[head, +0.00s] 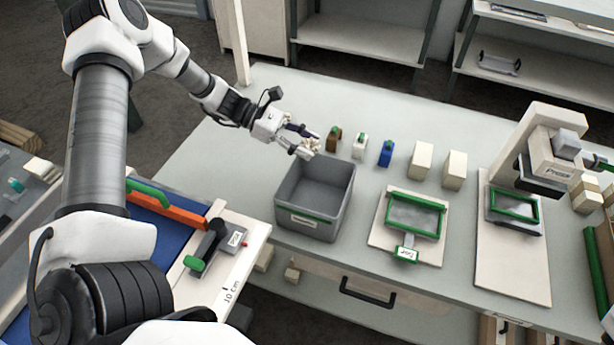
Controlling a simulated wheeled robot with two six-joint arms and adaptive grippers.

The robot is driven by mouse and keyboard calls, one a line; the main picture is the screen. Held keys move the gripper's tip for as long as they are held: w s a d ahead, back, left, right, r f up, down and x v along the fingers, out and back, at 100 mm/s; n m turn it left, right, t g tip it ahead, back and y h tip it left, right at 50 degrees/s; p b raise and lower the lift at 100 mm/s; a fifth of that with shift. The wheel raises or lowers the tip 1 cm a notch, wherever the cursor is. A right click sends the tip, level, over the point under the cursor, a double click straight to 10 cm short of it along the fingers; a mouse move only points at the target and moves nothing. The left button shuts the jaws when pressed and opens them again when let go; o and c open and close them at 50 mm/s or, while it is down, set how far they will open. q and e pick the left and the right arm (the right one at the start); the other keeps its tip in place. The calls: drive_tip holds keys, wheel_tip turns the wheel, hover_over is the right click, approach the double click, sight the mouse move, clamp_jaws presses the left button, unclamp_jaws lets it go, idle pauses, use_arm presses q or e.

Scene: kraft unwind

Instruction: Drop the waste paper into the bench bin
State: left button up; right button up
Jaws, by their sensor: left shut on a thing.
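The bench bin (343,199) is a grey open-topped box with a label on its front, standing on the bench at the middle of the head view. It looks empty inside. My left gripper (308,143) is shut on the waste paper (311,144), a small crumpled cream piece between its fingers. Part of the paper is hidden by the fingers. My right gripper is not in view.
Brown, white and blue small blocks stand behind the bin, with cream blocks (421,161) to their right. A green-framed plate (415,215) lies right of the bin, and a press (553,150) stands farther right. A blue-topped cutting station (165,225) is at left.

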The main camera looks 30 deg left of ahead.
use_arm(q)
drive_tip(key=shift+s+d+f+b, duration=0.1)
drive_tip(key=shift+s+d+b, duration=0.1)
drive_tip(key=shift+b, duration=0.1)
drive_tip(key=shift+s+d+f+b, duration=0.35)
drive_tip(key=shift+d+f+b, duration=0.25)
drive_tip(key=shift+f+b, duration=0.25)
drive_tip(key=f, duration=0.1)
drive_tip(key=f+b, duration=0.2)
drive_tip(key=shift+w+a+f, duration=0.2)
drive_tip(key=shift+w+a, duration=0.05)
drive_tip(key=o, duration=0.8)
drive_tip(key=shift+d, duration=0.1)
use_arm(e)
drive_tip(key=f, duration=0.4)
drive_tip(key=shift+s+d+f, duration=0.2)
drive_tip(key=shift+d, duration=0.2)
